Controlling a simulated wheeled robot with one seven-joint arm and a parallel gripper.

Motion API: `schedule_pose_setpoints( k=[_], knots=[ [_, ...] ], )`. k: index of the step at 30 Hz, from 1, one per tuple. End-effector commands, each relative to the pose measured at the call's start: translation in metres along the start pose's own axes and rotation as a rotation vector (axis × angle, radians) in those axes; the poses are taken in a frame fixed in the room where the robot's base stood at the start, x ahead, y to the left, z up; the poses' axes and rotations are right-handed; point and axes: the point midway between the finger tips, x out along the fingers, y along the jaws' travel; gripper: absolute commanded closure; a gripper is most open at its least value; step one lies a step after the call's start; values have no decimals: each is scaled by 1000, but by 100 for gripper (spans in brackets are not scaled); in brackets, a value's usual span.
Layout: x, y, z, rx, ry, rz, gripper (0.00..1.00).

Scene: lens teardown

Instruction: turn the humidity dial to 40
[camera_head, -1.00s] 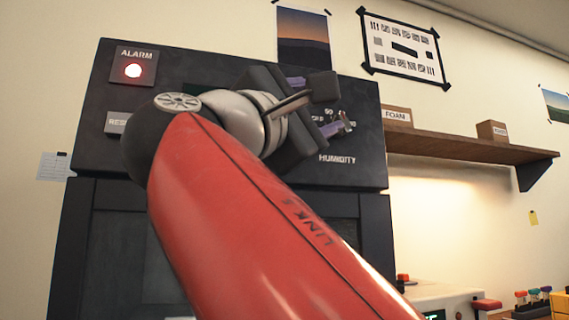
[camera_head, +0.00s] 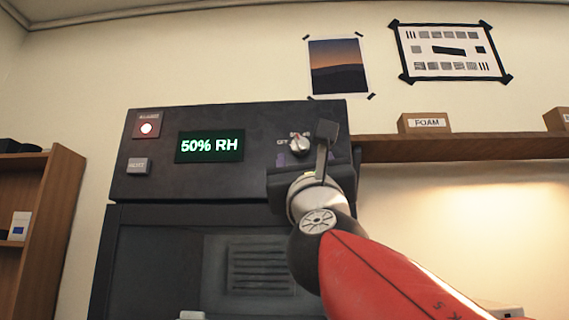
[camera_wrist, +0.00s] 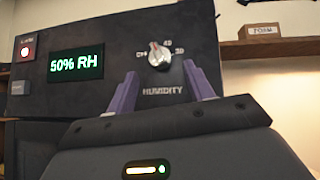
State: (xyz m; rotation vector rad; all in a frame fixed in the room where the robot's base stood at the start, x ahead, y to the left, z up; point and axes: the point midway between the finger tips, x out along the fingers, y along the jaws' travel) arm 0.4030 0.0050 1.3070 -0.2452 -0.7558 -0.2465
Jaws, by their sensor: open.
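The humidity dial (camera_head: 299,146) is a small pale knob with a red mark, on the right of the dark cabinet's top panel. In the wrist view the dial (camera_wrist: 158,56) sits above the HUMIDITY label, its pointer up and slightly left among partly legible markings. The green display (camera_head: 209,146) reads 50% RH, and it also shows in the wrist view (camera_wrist: 76,66). My gripper (camera_wrist: 163,88) is open, its two purple fingers apart below the dial and not around it. In the head view my gripper partly covers the panel below the dial.
A lit alarm lamp (camera_head: 146,128) and a grey reset button (camera_head: 138,166) are on the panel's left. A wall shelf (camera_head: 440,148) with a FOAM box (camera_head: 425,123) stands right of the cabinet. A wooden bookcase (camera_head: 58,215) stands at the left.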

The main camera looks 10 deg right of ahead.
Motion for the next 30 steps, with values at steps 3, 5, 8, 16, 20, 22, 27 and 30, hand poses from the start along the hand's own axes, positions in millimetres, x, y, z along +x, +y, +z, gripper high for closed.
schedule_pose_setpoints(
  k=[3,5,8,16,20,22,27,30],
  knots=[
    [22,1,2,-1,0,1,48],
    [29,0,2,0,0,0,48],
    [37,0,1,0,0,-1,48],
    [40,0,1,2,-1,-1,48],
    [40,0,1,2,-1,-1,56],
    [40,0,1,2,-1,-1,65],
    [40,0,1,2,-1,-1,87],
    [40,0,1,2,-1,-1,92]
  ],
)
